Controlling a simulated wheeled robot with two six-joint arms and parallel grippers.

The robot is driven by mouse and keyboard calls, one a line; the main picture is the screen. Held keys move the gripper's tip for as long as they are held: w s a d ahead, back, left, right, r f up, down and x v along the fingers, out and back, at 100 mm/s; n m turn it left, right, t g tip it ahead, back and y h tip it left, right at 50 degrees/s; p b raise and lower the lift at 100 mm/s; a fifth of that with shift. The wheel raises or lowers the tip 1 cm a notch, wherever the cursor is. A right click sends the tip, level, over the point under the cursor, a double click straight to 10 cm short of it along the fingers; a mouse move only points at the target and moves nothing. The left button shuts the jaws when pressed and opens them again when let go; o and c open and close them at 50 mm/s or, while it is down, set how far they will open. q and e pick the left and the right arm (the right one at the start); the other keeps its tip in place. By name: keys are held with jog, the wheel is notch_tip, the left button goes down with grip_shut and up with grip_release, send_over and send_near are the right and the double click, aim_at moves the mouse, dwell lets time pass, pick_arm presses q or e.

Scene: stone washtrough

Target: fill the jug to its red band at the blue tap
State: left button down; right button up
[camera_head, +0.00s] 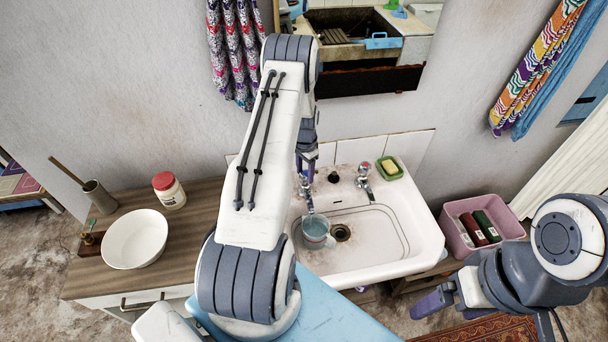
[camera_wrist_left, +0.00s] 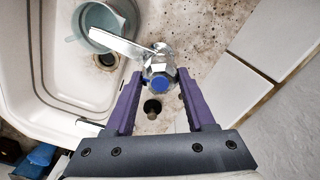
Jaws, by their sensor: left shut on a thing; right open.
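The blue tap (camera_head: 304,188) stands at the back left of the white sink (camera_head: 420,228); its blue cap shows in the left wrist view (camera_wrist_left: 160,84). My left gripper (camera_wrist_left: 160,78) is shut on the tap's knob, one purple finger on each side. In the head view its purple fingers (camera_head: 307,158) are partly behind my arm. The jug (camera_head: 315,228) stands in the sink under the spout, also seen in the left wrist view (camera_wrist_left: 112,28). Its inside looks bluish; the water level and red band are not clear. My right gripper (camera_head: 437,300) is open and empty, right of the sink.
A second tap (camera_head: 364,178) and a soap dish (camera_head: 390,168) are at the sink's back right. The drain (camera_head: 341,232) is beside the jug. A white bowl (camera_head: 135,239) and red-lidded jar (camera_head: 169,190) stand on the left counter. A pink tub (camera_head: 478,248) stands right.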

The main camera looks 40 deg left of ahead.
aim_at(305, 173)
pick_arm(q)
jog(key=shift+f+m+b, duration=0.2)
jog(key=shift+m+b, duration=0.15)
jog(key=shift+m, duration=0.15)
jog(key=shift+r+m, duration=0.2)
jog(key=shift+m, duration=0.2)
pick_arm(e)
jog(key=shift+f, duration=0.9)
pick_arm(q)
jog(key=shift+c, duration=1.2)
grip_release()
notch_tip(305, 173, up, 11)
jog(key=b, duration=0.3)
jog(key=shift+f, duration=0.15)
pick_arm(e)
notch_tip(305, 173, down, 3)
jog(key=shift+f, duration=0.15)
